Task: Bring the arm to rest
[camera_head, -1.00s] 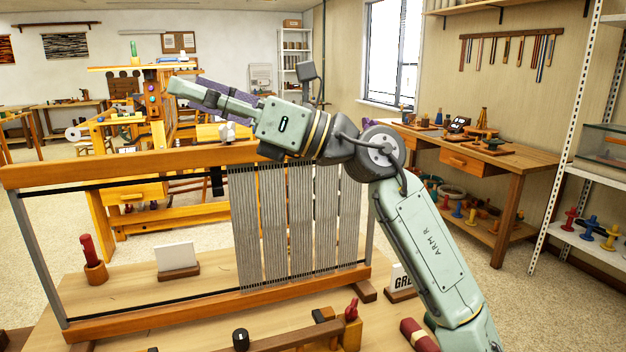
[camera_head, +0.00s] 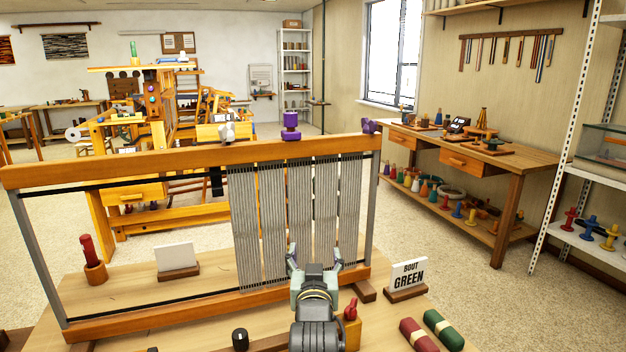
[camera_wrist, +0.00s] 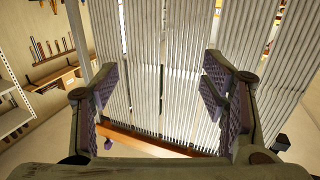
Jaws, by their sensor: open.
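My gripper (camera_head: 314,258) is low in front of the upright loom frame (camera_head: 110,162), near its lower bar, with its fingers pointing toward the grey hanging warp strands (camera_head: 262,225). In the wrist view my gripper (camera_wrist: 165,100) is open and empty, its two padded fingers wide apart. The grey strands (camera_wrist: 145,60) fill the view beyond the fingers. I cannot tell whether the fingertips touch them.
A red spool in a wooden cup (camera_head: 95,272) and a blank card (camera_head: 177,258) stand left. Purple pieces (camera_head: 291,126) sit on the top beam.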

